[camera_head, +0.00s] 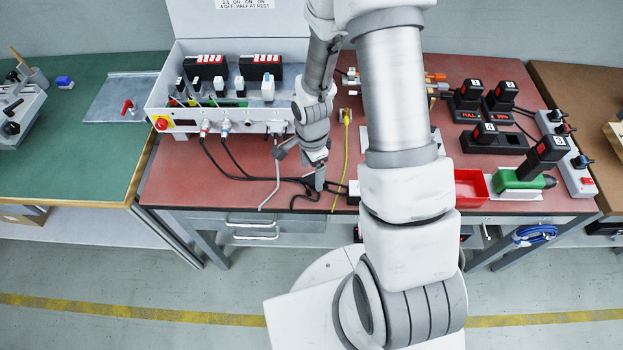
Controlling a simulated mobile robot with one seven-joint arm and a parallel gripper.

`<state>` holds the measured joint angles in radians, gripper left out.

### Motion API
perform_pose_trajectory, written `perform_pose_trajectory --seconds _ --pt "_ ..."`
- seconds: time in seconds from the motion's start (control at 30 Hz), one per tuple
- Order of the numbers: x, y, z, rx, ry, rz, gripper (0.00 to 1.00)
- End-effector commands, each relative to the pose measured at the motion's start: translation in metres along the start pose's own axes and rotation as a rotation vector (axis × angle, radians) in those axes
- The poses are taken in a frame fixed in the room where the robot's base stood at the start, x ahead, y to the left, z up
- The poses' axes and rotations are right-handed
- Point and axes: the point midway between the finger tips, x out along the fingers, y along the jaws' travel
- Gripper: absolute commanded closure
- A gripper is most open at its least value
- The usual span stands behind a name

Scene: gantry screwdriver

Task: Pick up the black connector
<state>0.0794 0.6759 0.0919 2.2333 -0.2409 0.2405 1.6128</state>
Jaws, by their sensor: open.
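My gripper (301,169) is open, low over the front part of the red work surface (235,178), with no object visible between its fingers. Black cables (250,177) run from the front of the white control box to the spot beside and below my gripper. A black connector is not clearly distinguishable; the dark cable ends near the fingers are small and partly hidden by my gripper. I cannot tell whether the fingers touch them.
The white control box (185,118) stands behind, left of my gripper. A grey cable (277,175) and a yellow cable (344,160) lie nearby. A red bin (470,187) and green-and-black tool (520,180) sit at right. My arm hides the middle-right of the table.

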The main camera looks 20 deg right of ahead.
Motion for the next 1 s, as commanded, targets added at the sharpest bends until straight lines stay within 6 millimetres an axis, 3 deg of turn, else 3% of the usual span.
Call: perform_pose_trajectory --seconds 0.13,0.43,0.9,1.0 --pt "0.016 0.001 0.0 -0.001 0.0 0.001 0.15" --pt "0.018 0.0 0.0 -0.001 0.0 0.001 0.17" --pt "0.018 0.0 0.0 -0.001 0.0 0.001 1.0" --pt "0.018 0.0 0.0 -0.001 0.0 0.001 1.0"
